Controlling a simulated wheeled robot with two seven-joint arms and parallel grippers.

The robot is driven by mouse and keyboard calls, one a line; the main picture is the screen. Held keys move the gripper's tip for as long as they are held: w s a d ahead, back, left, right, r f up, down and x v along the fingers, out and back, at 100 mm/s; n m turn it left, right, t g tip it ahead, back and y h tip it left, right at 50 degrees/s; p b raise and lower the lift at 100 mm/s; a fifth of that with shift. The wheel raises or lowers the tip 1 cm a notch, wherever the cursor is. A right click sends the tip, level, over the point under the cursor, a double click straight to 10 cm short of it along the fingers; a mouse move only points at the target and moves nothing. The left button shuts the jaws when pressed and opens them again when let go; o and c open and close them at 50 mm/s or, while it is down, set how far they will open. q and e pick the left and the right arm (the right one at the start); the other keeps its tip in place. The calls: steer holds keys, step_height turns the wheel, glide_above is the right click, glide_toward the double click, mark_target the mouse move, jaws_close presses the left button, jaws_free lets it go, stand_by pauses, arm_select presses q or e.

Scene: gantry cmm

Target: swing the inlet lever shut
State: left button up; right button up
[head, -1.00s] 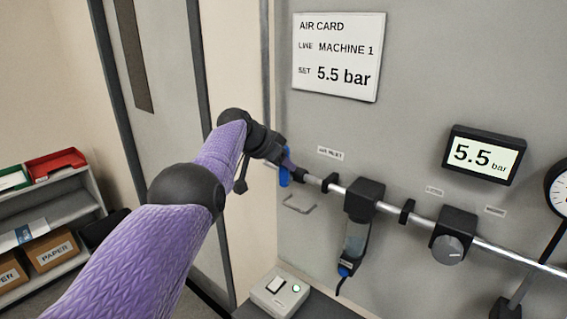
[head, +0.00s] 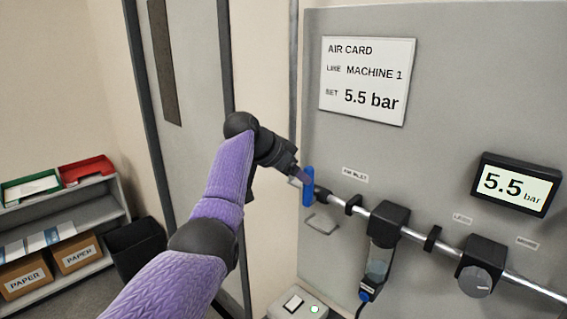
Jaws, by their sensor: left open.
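The inlet lever (head: 308,187) is a blue handle at the left end of the silver air pipe, standing upright and crosswise to the pipe. Its label (head: 355,174) is on the grey panel just above and to the right. My left gripper (head: 298,179) is at the lever's left side, seen from behind and partly hidden by its own wrist. It is open, and I cannot tell whether it touches the lever. My right gripper is out of the picture.
Along the pipe are a black filter unit (head: 388,222) and a regulator knob (head: 474,282). A display (head: 515,184) reads 5.5 bar, and the air card (head: 366,80) hangs above. A switch box (head: 297,306) stands lower down.

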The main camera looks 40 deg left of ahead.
arm_select(q)
steer(key=v, duration=0.4)
steer(key=shift+s+r+b, duration=0.15)
steer(key=shift+r+b, duration=0.05)
steer(key=shift+b, duration=0.1)
steer(key=shift+a, duration=0.1)
